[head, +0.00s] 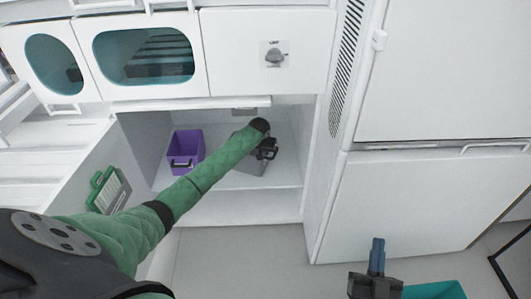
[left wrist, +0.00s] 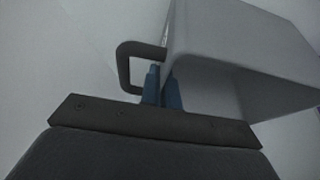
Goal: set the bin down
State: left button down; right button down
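A grey bin (head: 251,165) is inside the open cupboard compartment, to the right of a purple bin (head: 186,146). My left arm reaches into the compartment, and its gripper (head: 268,149) is at the grey bin, partly hidden by the arm. In the left wrist view the blue fingers (left wrist: 162,88) are close together on the dark handle (left wrist: 124,66) of the grey bin (left wrist: 225,55). I cannot tell whether the bin's bottom touches the shelf. My right gripper (head: 377,250) is at the lower right with its fingers together and nothing seen between them.
A teal container (head: 436,291) stands at the bottom right, beside my right gripper. The compartment has side walls and a front ledge (head: 245,206). A tall white cabinet (head: 425,195) stands on the right. A green clipboard-like item (head: 108,190) is on the left wall.

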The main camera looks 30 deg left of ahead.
jog(key=shift+s+d+r+t, duration=0.1)
jog(key=shift+s+r+t, duration=0.1)
jog(key=shift+r, duration=0.35)
jog(key=shift+s+d+r+t, duration=0.1)
jog(key=shift+r+t, duration=0.1)
jog(key=shift+r, duration=0.35)
pick_arm(q)
jog(key=shift+f, duration=0.2)
pick_arm(e)
jog(key=shift+w+a+f, duration=0.15)
jog(key=shift+w+f, duration=0.1)
jog(key=shift+f, duration=0.4)
pick_arm(q)
jog(key=c, duration=1.6)
grip_release()
jog(key=shift+c, duration=0.2)
pick_arm(e)
jog(key=shift+f, duration=0.1)
jog(key=shift+s, duration=0.1)
